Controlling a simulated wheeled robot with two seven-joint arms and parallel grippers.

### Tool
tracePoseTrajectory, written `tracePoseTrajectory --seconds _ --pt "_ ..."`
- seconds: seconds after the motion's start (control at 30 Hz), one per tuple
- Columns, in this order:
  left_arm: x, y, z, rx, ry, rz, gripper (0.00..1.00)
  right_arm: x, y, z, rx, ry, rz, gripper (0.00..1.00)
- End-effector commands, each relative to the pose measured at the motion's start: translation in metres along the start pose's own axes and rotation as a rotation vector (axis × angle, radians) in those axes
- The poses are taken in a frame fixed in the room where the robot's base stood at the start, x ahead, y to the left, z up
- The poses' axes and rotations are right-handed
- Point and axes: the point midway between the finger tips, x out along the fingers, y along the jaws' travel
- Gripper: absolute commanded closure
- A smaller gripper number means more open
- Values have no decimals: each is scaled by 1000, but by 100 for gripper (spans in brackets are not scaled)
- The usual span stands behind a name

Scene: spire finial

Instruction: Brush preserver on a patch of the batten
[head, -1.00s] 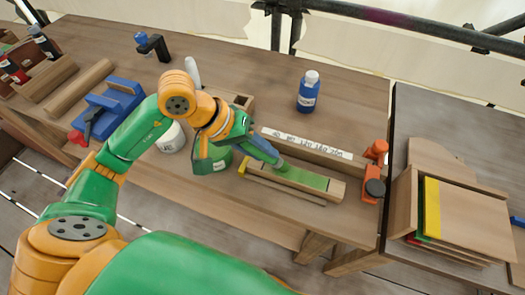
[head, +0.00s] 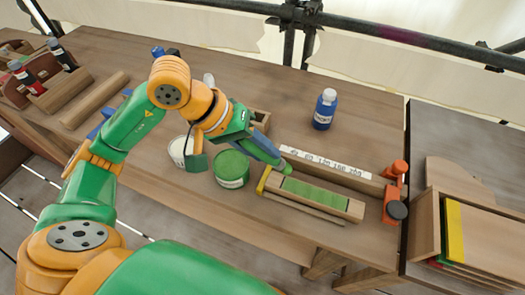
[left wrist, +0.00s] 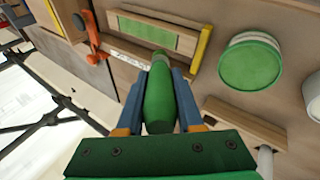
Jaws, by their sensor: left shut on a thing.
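My left gripper (head: 262,152) is shut on a green brush (left wrist: 160,97), which lies between its blue fingers in the left wrist view. The brush's far end (head: 287,168) is close to the left part of the batten (head: 356,210); I cannot tell whether it touches. The batten carries a long green patch (head: 318,194), also seen in the left wrist view (left wrist: 147,31), and has a yellow piece at its left end. A green-topped tin (head: 231,168) stands left of the batten, below the gripper. My right gripper is not in view.
A white marked strip (head: 325,162) lies behind the batten. An orange clamp (head: 395,190) stands at its right end and a blue bottle (head: 325,109) behind. A white tin (head: 180,150) is left of the green one. A rack of boards (head: 480,235) is at the right.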

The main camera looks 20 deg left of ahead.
Motion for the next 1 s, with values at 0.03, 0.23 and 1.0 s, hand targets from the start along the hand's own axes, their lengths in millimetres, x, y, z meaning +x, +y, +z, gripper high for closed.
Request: tracePoseTrajectory --seconds 0.03,0.23,1.0 --pt "-7 4 -1 -1 2 -1 100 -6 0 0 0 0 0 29" --pt "-23 12 -2 -3 4 -1 100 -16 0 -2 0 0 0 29" --pt "-29 14 -2 -7 4 -2 100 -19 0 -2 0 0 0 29"
